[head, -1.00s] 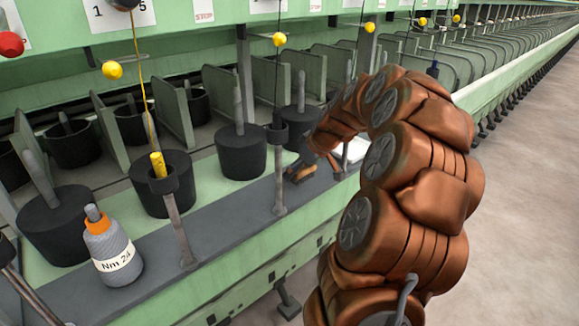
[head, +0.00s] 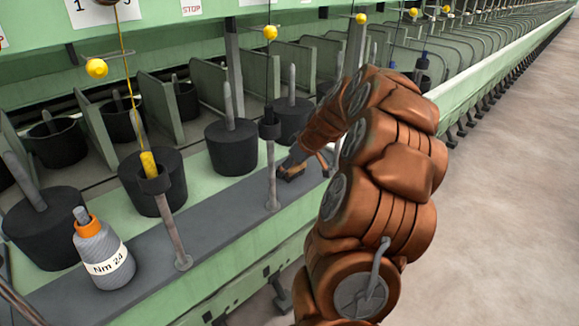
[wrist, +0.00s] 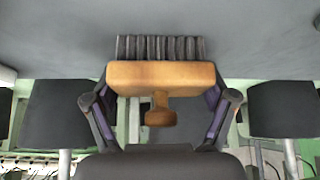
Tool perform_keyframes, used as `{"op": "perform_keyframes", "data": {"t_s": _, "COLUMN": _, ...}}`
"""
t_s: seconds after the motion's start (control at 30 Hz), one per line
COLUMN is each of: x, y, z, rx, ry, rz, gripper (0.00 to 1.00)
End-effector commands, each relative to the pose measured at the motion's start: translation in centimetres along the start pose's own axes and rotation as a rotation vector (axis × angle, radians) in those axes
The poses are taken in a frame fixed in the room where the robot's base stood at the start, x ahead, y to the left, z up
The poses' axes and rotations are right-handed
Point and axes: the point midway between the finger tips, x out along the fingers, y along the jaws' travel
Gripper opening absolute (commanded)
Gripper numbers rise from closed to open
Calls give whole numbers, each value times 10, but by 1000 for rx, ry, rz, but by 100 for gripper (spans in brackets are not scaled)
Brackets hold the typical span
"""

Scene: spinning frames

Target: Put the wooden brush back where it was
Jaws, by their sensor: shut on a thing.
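The wooden brush (wrist: 160,74) has a tan wooden block, a short knob handle and a row of dark bristles. In the wrist view it sits between the two fingers of my gripper (wrist: 160,105), which is shut on the ends of the block. The bristles face the grey ledge; I cannot tell whether they touch it. In the head view the brush (head: 292,172) shows small at my gripper (head: 298,163), over the grey ledge (head: 225,200), just right of a thin metal post (head: 271,180).
A grey bobbin labelled Nm 24 (head: 103,255) stands on the ledge at the left. Black cylindrical holders with grey spindles (head: 231,147) stand behind the ledge. Another post carries a yellow piece (head: 148,163). Open floor (head: 500,220) lies to the right.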

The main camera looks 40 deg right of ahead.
Motion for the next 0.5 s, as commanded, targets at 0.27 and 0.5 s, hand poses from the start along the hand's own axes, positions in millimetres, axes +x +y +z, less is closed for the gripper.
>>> {"op": "perform_keyframes", "data": {"t_s": 0.27, "x": 2, "y": 0, "z": 2, "rx": 0, "ry": 0, "rz": 0, "gripper": 96}}
{"op": "perform_keyframes", "data": {"t_s": 0.5, "x": 2, "y": 0, "z": 1, "rx": 0, "ry": 0, "rz": 1, "gripper": 100}}
